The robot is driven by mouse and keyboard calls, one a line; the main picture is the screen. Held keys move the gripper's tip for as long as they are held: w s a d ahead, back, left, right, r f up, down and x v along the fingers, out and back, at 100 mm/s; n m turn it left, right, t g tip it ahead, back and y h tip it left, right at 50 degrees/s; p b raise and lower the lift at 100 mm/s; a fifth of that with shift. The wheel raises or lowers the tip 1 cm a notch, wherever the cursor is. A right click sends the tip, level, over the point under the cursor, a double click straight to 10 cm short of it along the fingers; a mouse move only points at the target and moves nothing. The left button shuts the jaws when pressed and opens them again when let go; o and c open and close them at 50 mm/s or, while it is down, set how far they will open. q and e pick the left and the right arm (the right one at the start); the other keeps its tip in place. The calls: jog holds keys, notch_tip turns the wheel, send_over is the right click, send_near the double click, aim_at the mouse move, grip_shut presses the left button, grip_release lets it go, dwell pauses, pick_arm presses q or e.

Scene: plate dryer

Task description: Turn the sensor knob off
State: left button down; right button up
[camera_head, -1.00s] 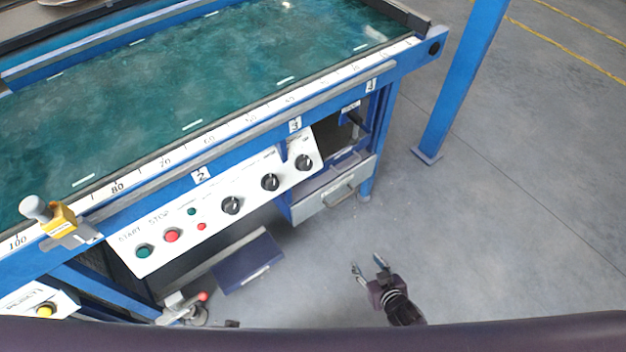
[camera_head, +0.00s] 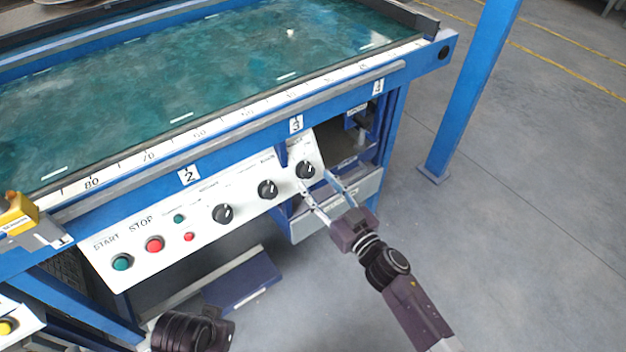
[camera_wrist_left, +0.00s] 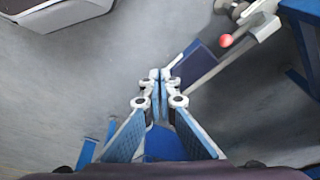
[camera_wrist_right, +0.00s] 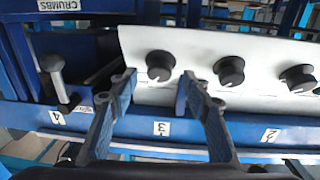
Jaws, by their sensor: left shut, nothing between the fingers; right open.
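A white sloped panel (camera_head: 140,251) carries a row of three black knobs: a left knob (camera_head: 223,214), a middle knob (camera_head: 267,189) and a right knob (camera_head: 305,170). Their labels are too small to read, so I cannot tell which is the sensor knob. My right gripper (camera_head: 317,183) is open, its fingertips close to the right knob. In the right wrist view the fingers appear on either side of that knob (camera_wrist_right: 160,66); contact cannot be told. My left gripper (camera_wrist_left: 160,78) is shut and empty, low in front of the machine.
Green START (camera_head: 121,262) and red STOP (camera_head: 154,244) buttons sit at the panel's left. A blue frame rail (camera_head: 240,157) runs above the panel. A grey drawer (camera_head: 310,222) lies right of it. A blue post (camera_head: 465,90) stands on open floor at right.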

aim_at(311, 172)
pick_arm(q)
jog(key=shift+r, duration=0.95)
pick_arm(e)
jog(key=shift+x, duration=1.35)
jog(key=c, duration=1.2)
jog(key=shift+o, duration=0.2)
jog(key=n+g+y+p, duration=0.1)
jog(key=n, duration=0.3)
jog(key=n+g+y, duration=0.1)
jog(key=n+g, duration=0.1)
jog(key=n, duration=0.2)
jog(key=d+n+g+y+p, duration=0.1)
jog(key=n+g+y, duration=0.1)
jog(key=n, duration=0.1)
jog(key=shift+w+r+n+p, duration=0.2)
jog(key=shift+w+n+p, duration=0.1)
jog(key=shift+w+n, duration=0.1)
pick_arm(q)
notch_tip(311, 172, down, 13)
jog(key=s, duration=0.2)
jog(key=shift+s+g+p, duration=0.25)
jog(key=shift+g+p, duration=0.15)
jog(key=shift+p, duration=0.05)
pick_arm(e)
jog(key=shift+w+n+g, duration=0.1)
jog(key=shift+n+g, duration=1)
jog(key=shift+n, duration=0.9)
